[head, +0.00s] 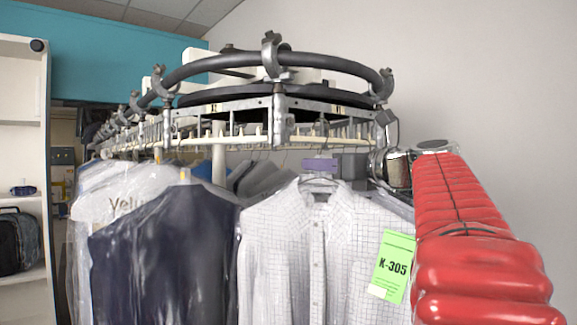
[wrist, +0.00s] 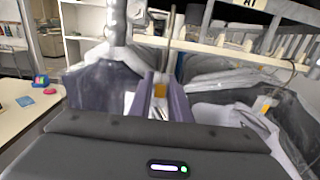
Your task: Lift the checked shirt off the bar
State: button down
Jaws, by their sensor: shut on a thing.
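The checked shirt (head: 285,245), white with thin grey lines, hangs upright at the front of the rail, with a green K-305 tag (head: 393,266) on its right side. Its hanger (head: 318,181) shows at the collar. My gripper (head: 320,165) reaches in from the right, its purple fingers shut at the hanger's neck just above the collar. The pale slotted bar (head: 250,140) runs above. Whether the hook still rests on it I cannot tell.
A dark garment in clear plastic (head: 160,255) hangs close on the left. More wrapped garments (head: 255,177) hang behind. A round black conveyor track (head: 330,62) with metal brackets sits overhead. White shelves (head: 22,130) stand at the far left; the wall side is open.

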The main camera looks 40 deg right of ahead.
jog(key=shift+s, duration=1.05)
jog(key=shift+s, duration=0.15)
jog(key=s, duration=2.7)
jog(key=shift+s+d, duration=0.3)
jog(key=shift+d, duration=0.1)
dwell(0.9)
